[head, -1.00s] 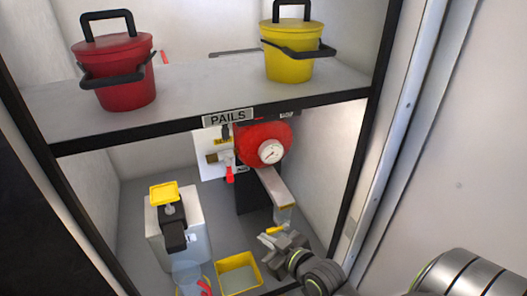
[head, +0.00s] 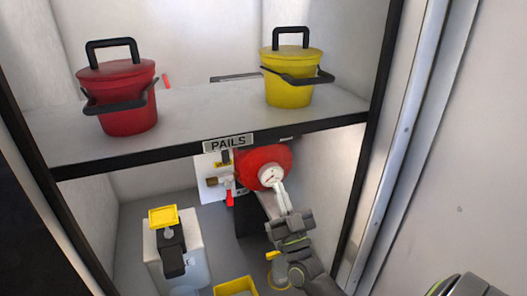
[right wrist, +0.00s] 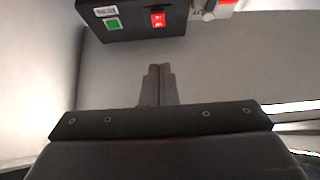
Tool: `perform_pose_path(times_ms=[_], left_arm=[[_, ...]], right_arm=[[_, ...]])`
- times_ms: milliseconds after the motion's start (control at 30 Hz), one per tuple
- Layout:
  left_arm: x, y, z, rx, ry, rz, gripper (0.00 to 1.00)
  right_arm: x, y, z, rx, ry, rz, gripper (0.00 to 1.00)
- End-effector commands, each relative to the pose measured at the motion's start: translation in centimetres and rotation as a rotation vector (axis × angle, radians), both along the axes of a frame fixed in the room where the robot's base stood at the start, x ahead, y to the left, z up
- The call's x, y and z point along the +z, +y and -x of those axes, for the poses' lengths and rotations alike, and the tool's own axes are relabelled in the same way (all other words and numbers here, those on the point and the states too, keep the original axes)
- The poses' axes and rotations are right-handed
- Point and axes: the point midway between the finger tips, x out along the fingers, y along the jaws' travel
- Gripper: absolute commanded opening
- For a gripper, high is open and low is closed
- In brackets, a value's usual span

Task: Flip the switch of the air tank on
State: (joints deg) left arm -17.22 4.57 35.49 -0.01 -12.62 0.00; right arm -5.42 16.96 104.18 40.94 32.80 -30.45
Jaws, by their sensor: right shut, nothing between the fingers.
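The red air tank (head: 250,160) is under the shelf in the head view, with a round white gauge (head: 271,176) on its front. My right gripper (head: 281,192) reaches up in front of it, just below the gauge. I cannot read the switch's position. My left gripper is not in view.
The shelf edge (head: 100,163) with the PAILS sign (head: 228,142) lies above my right gripper. A red pail (head: 118,100) and a yellow pail (head: 289,75) stand on the shelf. A white canister (head: 200,250) and a yellow bin (head: 236,287) stand below.

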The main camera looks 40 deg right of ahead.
Motion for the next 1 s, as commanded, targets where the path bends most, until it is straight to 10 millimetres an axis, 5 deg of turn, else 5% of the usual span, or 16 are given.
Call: perform_pose_path(times_ms=[467,967,1000], left_arm=[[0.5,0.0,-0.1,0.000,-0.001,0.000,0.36],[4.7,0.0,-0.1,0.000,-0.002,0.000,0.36],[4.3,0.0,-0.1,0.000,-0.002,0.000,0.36]], right_arm=[[0.7,-0.2,-0.5,-0.004,-0.007,0.000,0.00],[7.0,-2.0,-8.0,-0.004,-0.006,0.000,0.00],[6.3,-2.1,-8.5,-0.004,-0.004,0.000,0.00]])
